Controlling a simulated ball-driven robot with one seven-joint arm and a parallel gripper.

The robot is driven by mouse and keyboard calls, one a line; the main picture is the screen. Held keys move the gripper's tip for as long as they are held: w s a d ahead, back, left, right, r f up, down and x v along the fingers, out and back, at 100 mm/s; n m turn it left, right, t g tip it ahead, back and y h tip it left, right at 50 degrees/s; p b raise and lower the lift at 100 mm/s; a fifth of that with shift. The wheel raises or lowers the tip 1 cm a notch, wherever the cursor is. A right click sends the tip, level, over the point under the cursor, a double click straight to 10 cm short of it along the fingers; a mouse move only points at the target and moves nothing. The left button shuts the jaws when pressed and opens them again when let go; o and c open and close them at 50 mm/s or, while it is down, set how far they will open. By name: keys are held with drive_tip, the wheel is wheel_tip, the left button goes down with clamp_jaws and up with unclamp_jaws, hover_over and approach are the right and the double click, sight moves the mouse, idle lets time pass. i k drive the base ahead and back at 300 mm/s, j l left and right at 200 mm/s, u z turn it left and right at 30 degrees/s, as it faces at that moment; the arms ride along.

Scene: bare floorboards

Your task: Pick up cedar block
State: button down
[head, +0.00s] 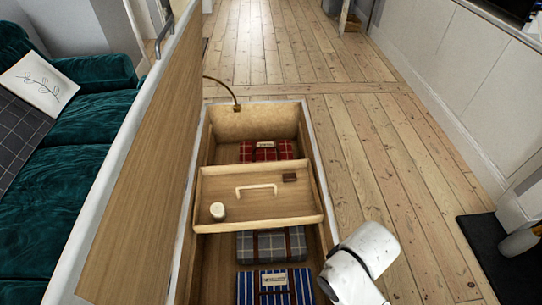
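A small dark brown block, which looks like the cedar block (289,177), lies in the head view on the wooden tray (262,211), near its back right corner. The tray sits inside an open chest (318,170) and has a pale curved handle (256,188) to the left of the block. A small white round jar or candle (217,210) stands on the tray's left side. A white part of my arm shows at the lower right, beside the chest's right wall. My gripper is out of view.
Folded blankets, red plaid (266,151), grey (271,245) and blue striped (275,287), lie in the chest. Its lid (140,165) stands raised on the left, by a green sofa (75,170). Floorboards (390,160) to the right are clear.

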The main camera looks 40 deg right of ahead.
sight(290, 177)
drive_tip(key=l, duration=1.1)
drive_tip(key=i+l, duration=0.1)
drive_tip(key=l, duration=0.65)
drive_tip(key=i+l, duration=1.05)
drive_tip(key=l+u, duration=0.05)
drive_tip(key=l, duration=0.05)
